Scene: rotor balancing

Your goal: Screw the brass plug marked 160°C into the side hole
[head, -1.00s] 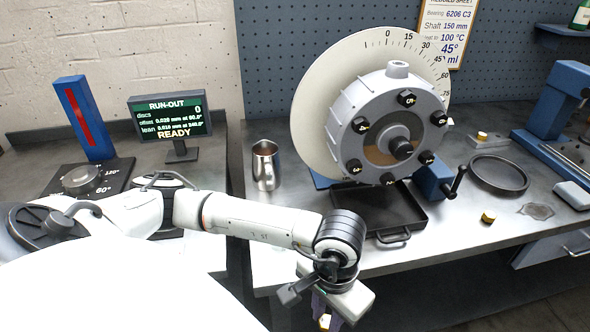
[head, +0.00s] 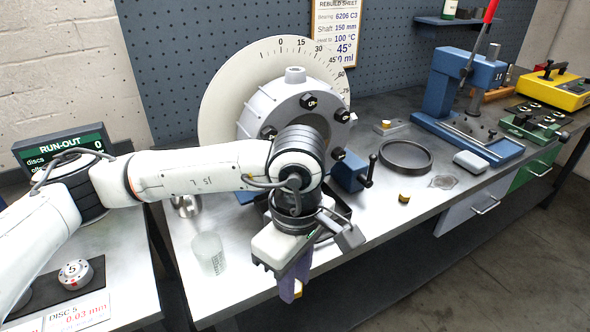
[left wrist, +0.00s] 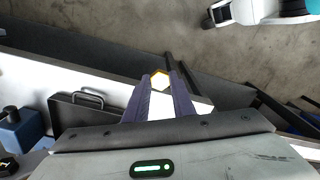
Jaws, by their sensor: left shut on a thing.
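My left gripper (head: 291,284) is shut on a small brass plug (head: 298,289), held in front of the bench's front edge. In the left wrist view the plug (left wrist: 160,77) sits between the purple fingertips of the gripper (left wrist: 160,90). Its marking cannot be read. The grey round housing (head: 257,118), with black numbered bolts and a boss on top, stands behind my left arm, in front of a white degree dial (head: 222,105). My arm covers its lower front. I cannot make out the side hole. My right gripper is out of view.
Another brass piece (head: 404,198) lies on the bench, and one sits on a small plate (head: 387,127). A black ring dish (head: 405,156), a blue press (head: 455,90) and a glass (head: 208,252) stand around. The front right bench top is mostly clear.

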